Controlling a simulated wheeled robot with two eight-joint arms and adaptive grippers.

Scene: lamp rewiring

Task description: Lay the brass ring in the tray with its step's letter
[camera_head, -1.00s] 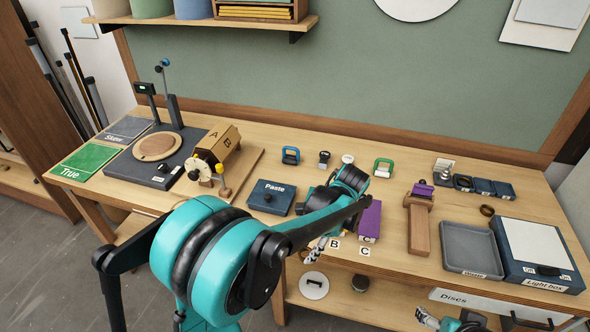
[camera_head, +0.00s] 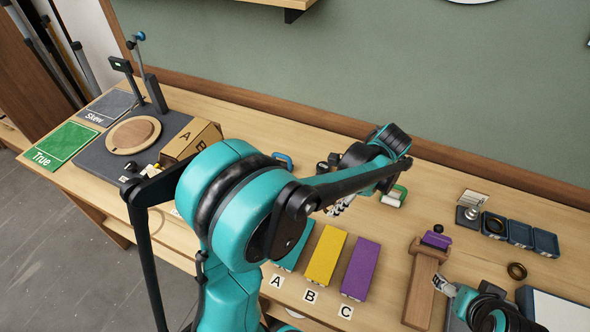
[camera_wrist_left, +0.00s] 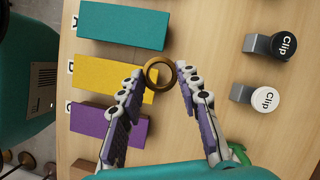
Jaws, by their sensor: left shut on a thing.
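The brass ring (camera_wrist_left: 159,72) is between the fingertips of my left gripper (camera_wrist_left: 160,76) in the left wrist view, over the inner end of the yellow block. In the head view my left gripper (camera_head: 340,206) is behind the coloured blocks, partly covered by its own arm, and the ring is hidden there. Three small dark blue trays (camera_head: 520,234) stand in a row at the right; the leftmost seems to hold a dark ring (camera_head: 495,225). I cannot read letters on them. My right gripper (camera_head: 443,286) is beside the wooden stand; its jaw opening is unclear.
Teal, yellow (camera_head: 326,256) and purple (camera_head: 361,268) blocks lie by cards A, B and C (camera_head: 346,312). Another ring (camera_head: 517,271) lies on the table before the trays. A wooden stand (camera_head: 424,285) with a purple piece is at right.

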